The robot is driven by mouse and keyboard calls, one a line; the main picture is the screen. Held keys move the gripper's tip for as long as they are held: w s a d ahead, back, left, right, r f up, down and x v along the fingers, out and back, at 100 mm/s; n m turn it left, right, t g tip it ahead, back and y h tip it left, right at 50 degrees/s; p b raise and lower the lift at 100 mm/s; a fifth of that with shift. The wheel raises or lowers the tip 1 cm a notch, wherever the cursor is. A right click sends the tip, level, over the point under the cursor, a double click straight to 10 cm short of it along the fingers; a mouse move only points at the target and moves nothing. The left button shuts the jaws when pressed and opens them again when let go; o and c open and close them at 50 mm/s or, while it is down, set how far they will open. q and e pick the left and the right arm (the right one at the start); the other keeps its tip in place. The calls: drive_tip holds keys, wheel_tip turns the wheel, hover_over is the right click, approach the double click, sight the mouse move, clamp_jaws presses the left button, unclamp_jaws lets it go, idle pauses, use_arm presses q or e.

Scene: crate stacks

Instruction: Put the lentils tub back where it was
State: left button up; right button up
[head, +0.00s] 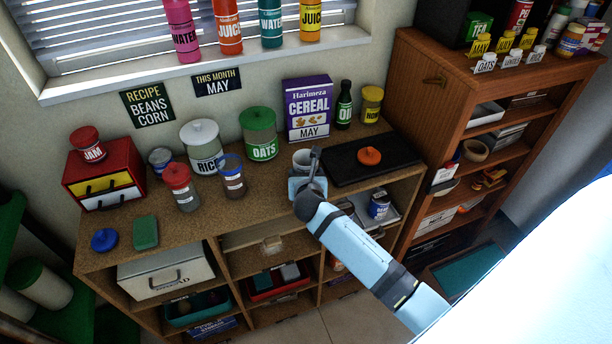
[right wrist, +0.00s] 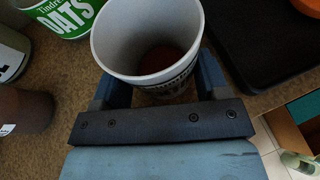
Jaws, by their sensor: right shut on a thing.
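A light grey open tub (head: 301,158) is on or just above the wooden counter, between the green oats canister and the black tray. I take it for the lentils tub, but its label is mostly hidden. In the right wrist view the tub (right wrist: 142,73) has no lid and shows reddish-brown contents low inside. My right gripper (head: 308,183) is shut on it, with a finger on each side. I cannot tell whether its base touches the counter. An orange lid (head: 370,156) lies on the black tray (head: 400,160). My left gripper is not in view.
Along the counter stand the oats canister (head: 260,134), rice canister (head: 201,147), a blue-rimmed jar (head: 233,178), a red-lidded jar (head: 182,190) and a cereal box (head: 308,108). A tall brown shelf (head: 430,85) stands right.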

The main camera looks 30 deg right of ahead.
drive_tip(key=o, duration=1)
drive_tip(key=shift+f, duration=0.15)
